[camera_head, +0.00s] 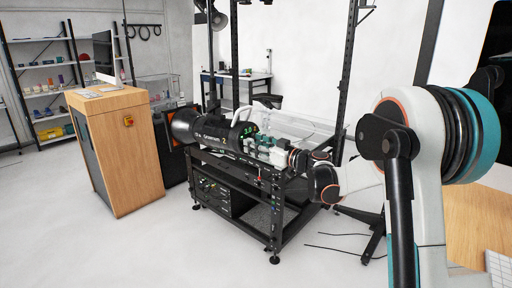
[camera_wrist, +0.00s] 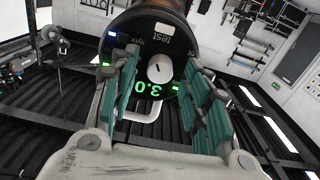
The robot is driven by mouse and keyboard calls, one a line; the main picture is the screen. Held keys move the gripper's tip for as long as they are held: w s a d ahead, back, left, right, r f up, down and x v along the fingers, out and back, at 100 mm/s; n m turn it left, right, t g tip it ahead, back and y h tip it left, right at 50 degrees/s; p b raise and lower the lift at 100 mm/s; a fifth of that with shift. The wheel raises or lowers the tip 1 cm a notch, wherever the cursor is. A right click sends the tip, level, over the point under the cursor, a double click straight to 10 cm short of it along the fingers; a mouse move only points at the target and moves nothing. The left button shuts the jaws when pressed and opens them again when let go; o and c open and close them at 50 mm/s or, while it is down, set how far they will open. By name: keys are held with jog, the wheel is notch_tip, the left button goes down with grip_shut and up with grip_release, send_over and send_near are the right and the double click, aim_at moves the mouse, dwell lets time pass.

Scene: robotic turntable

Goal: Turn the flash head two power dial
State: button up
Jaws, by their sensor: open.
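The flash head (camera_head: 212,131), a black cylinder marked with a 2, lies on top of the black rack cart, its rear panel facing my gripper. In the wrist view the round rear panel (camera_wrist: 140,42) carries a pale round power dial (camera_wrist: 160,69) with a dark pointer mark. A green display (camera_wrist: 153,90) beside the dial reads 3.0, upside down in this view. My gripper (camera_head: 256,142) is at the rear panel. In the wrist view my gripper (camera_wrist: 161,66) is open, its teal fingers on either side of the dial. I cannot tell whether they touch it.
The black rack cart (camera_head: 275,222) has a slatted top and uprights near the flash head. A white handle (camera_wrist: 140,115) shows below the dial in the wrist view. A wooden cabinet (camera_head: 135,150) stands left; floor (camera_head: 130,250) in front is clear.

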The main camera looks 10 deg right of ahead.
jog(key=shift+w, duration=0.15)
jog(key=shift+a, duration=0.1)
jog(key=shift+c, duration=0.4)
grip_shut()
jog(key=shift+m+h, duration=0.3)
jog(key=shift+m, duration=1.4)
jog(key=shift+o, duration=0.4)
grip_release()
